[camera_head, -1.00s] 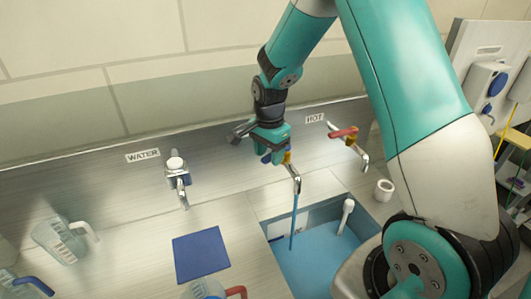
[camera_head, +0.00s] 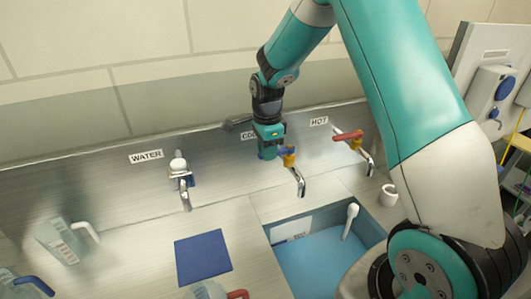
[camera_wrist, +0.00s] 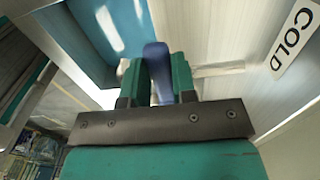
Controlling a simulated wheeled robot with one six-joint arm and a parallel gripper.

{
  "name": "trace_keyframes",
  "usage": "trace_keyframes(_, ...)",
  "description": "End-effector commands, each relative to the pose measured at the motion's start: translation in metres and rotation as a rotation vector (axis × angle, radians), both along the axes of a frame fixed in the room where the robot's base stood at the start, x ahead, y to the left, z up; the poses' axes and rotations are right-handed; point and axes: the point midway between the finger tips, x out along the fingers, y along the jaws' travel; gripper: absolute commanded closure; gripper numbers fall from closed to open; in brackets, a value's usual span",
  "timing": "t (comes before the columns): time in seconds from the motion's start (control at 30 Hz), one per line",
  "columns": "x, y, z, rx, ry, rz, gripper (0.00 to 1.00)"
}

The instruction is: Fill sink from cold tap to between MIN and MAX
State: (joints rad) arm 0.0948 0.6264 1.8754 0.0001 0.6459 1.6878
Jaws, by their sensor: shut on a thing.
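The cold tap (camera_head: 299,183) stands over the sink (camera_head: 268,217), its spout pointing down. No stream shows below it. My gripper (camera_head: 276,153) is at the tap, shut on its blue handle (camera_wrist: 157,80). In the wrist view the blue handle lies between the two green fingers, near the COLD label (camera_wrist: 291,40). Blue water (camera_head: 325,262) lies in the sink, below a white plate (camera_head: 291,230) on the back wall. The MIN and MAX marks cannot be read at this size. A white upright piece (camera_head: 350,219) stands in the sink.
The hot tap (camera_head: 362,150), with a red handle, is to the right. The WATER tap (camera_head: 183,185) is to the left. A white cup (camera_head: 388,195) sits right of the sink.

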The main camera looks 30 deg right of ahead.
Motion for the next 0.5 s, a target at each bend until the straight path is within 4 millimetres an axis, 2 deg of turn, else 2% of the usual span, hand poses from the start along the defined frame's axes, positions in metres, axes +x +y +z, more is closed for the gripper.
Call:
trace_keyframes(0.17, 0.0047, 0.0002, 0.003, -0.001, -0.017, -0.005, 1.0)
trace_keyframes(0.2, 0.0047, 0.0002, 0.0031, -0.001, -0.017, -0.006, 0.66)
trace_keyframes(0.27, 0.0045, 0.0003, 0.0031, 0.0, -0.016, -0.005, 0.52)
trace_keyframes(0.3, 0.004, 0.0001, 0.0028, 0.0, -0.015, -0.005, 0.49)
trace_keyframes(0.5, 0.0023, -0.0012, 0.0018, 0.0, -0.01, -0.005, 0.49)
